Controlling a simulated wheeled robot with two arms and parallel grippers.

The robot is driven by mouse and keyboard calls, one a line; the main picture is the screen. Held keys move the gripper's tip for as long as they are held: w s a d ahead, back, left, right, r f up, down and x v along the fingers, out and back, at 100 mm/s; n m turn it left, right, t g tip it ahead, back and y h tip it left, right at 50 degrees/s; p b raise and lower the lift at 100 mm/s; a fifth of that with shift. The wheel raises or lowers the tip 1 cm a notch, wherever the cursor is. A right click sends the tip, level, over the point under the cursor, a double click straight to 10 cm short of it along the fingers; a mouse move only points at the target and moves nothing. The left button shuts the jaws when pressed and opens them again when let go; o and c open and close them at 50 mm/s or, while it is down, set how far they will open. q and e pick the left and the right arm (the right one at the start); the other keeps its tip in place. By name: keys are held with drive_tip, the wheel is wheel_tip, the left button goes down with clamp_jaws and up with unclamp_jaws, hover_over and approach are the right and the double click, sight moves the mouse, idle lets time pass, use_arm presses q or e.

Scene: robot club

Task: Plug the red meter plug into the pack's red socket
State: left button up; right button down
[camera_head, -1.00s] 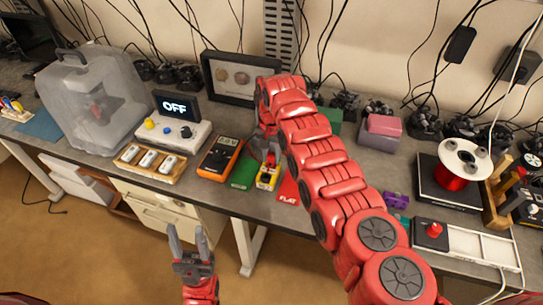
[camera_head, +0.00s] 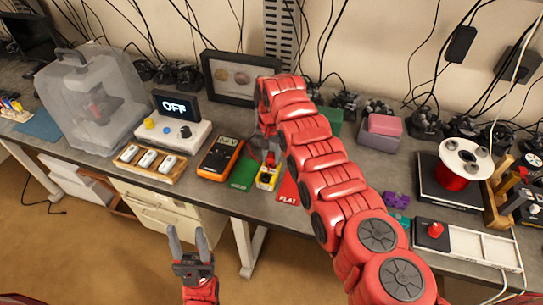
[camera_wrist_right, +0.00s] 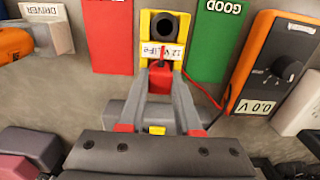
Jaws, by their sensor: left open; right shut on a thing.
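The pack (camera_head: 266,181) is a small yellow block on the bench, between a green and a red mat. In the right wrist view the pack (camera_wrist_right: 146,54) shows a white label and a round black socket (camera_wrist_right: 164,26) at its far end. My right gripper (camera_wrist_right: 161,80) is shut on the red meter plug (camera_wrist_right: 160,74) at the pack's near end. The red socket is hidden there, and I cannot tell how far the plug is in. A red lead runs to the orange meter (camera_head: 219,158), which reads 0.0 V in the wrist view. My left gripper (camera_head: 187,235) is open and empty, before the bench.
The green mat (camera_head: 243,175) is marked GOOD and the red mat (camera_head: 289,191) FLAT. A wooden tray (camera_head: 175,173) with white packs lies left of the meter. A console with an OFF screen (camera_head: 175,106) stands behind it. My right arm covers the bench right of the pack.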

drive_tip(key=shift+f, duration=0.1)
idle(0.3)
drive_tip(key=c, duration=0.5)
unclamp_jaws()
drive_tip(key=shift+r+b, duration=0.3)
drive_tip(key=shift+b, duration=0.1)
wheel_tip(320, 180, up, 8)
drive_tip(key=b, duration=0.2)
drive_tip(key=shift+b, duration=0.3)
wheel_tip(320, 180, up, 9)
drive_tip(key=p, duration=0.8)
drive_tip(key=shift+f+p, duration=0.1)
drive_tip(key=shift+p, duration=0.2)
